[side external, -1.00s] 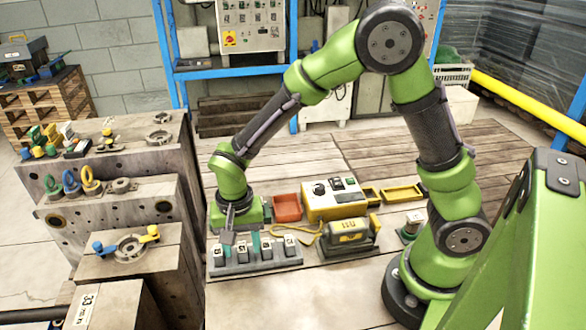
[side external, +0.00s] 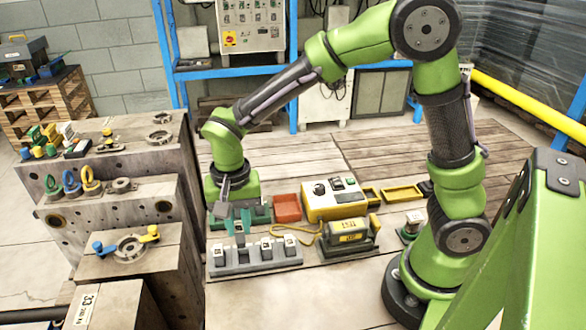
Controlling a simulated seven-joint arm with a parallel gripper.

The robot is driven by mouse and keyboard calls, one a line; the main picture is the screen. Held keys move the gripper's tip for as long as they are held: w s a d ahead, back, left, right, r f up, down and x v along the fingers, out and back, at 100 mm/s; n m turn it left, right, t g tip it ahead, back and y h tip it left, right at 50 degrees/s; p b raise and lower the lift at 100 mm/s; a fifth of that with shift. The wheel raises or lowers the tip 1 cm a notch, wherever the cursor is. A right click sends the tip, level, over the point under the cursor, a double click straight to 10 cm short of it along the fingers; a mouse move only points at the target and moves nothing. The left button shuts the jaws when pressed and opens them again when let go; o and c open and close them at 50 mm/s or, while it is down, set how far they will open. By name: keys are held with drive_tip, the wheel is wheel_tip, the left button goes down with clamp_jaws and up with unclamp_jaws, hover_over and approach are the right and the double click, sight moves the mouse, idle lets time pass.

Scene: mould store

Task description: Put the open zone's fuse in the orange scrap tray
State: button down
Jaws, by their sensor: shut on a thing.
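A grey rack (side external: 255,262) with a row of upright grey fuse carriers stands at the table's front left. My gripper (side external: 240,224) is above it, shut on a carrier with a pale label. That carrier is raised above the second place from the left, between its neighbours. The left carrier (side external: 219,250) and two carriers to the right (side external: 266,243) remain in the rack. Whether the held carrier's lower end is fully clear is too small to tell. The small orange-red tray (side external: 287,208) stands behind the rack, right of my gripper, and looks empty.
A yellow control box (side external: 335,205) stands right of the orange tray. A yellow tray (side external: 402,193) is further right. Steel blocks (side external: 135,225) rise on the left.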

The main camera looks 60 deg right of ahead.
sight(239, 226)
wheel_tip(239, 226, up, 3)
drive_tip(key=w+d+m, duration=0.1)
drive_tip(key=d+m, duration=0.1)
drive_tip(key=d, duration=1.6)
drive_tip(key=shift+w+d+f+n, duration=0.1)
drive_tip(key=shift+f+n, duration=0.4)
drive_tip(key=shift+f, duration=1.75)
drive_tip(key=shift+w+d+f+n, duration=0.1)
drive_tip(key=shift+f+n, duration=0.4)
drive_tip(key=shift+f, duration=1.7)
drive_tip(key=c, duration=0.6)
unclamp_jaws()
drive_tip(key=shift+r, duration=0.1)
